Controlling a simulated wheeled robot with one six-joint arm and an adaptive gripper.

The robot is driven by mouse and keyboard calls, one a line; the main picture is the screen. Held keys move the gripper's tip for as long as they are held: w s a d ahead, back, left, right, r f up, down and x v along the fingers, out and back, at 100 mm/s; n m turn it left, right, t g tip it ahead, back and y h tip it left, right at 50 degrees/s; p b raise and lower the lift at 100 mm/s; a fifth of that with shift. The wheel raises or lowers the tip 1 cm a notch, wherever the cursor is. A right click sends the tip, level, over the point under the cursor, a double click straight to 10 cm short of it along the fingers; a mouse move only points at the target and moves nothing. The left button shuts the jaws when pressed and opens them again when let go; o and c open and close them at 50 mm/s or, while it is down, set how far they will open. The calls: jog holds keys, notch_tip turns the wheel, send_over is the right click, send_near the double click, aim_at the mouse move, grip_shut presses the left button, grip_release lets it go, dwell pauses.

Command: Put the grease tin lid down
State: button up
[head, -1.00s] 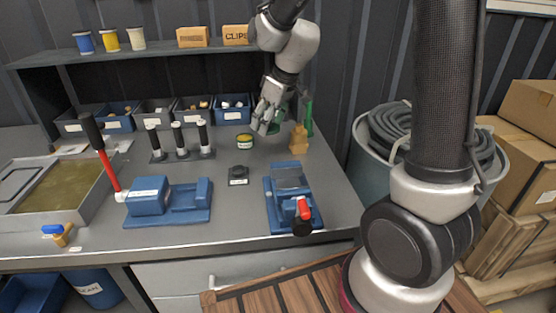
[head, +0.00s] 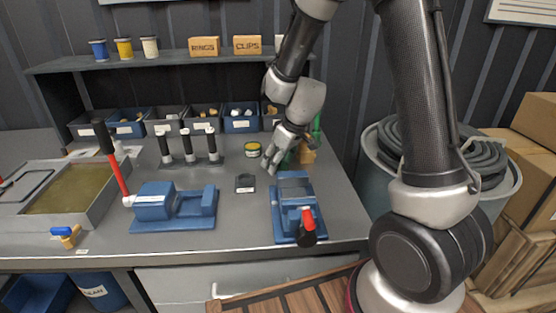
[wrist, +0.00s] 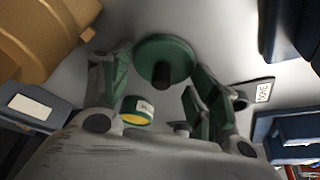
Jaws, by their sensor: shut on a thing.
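The grease tin lid (wrist: 178,52), a green disc with a dark knob, is between my gripper's green-padded fingers in the wrist view. My gripper (wrist: 160,78) is shut on it. In the head view my gripper (head: 270,164) hangs tilted over the bench, just right of the grease tin, and largely hides the lid. How high the lid is above the bench is hard to tell.
A blue vise-like fixture (head: 292,190) with a red handle is nearby. A yellow-brown object (head: 307,156) stands right of my gripper. Bins (head: 238,117) line the back. Bare bench (head: 236,212) lies between the blue fixtures.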

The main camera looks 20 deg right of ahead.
jog(key=o, duration=0.9)
jog(key=shift+c, duration=0.2)
jog(key=v, duration=1.2)
jog(key=s+d+r+m+h, duration=0.1)
jog(key=s+d+r+m, duration=0.2)
jog(key=s+d, duration=0.3)
jog(key=s+d+r+m+h, duration=0.1)
jog(key=s+d+r+m, duration=0.2)
jog(key=s, duration=1.4)
jog(key=d+r, duration=0.3)
jog(key=shift+r+m+h, duration=0.3)
jog(key=shift+r+m, duration=0.05)
jog(key=shift+m, duration=0.05)
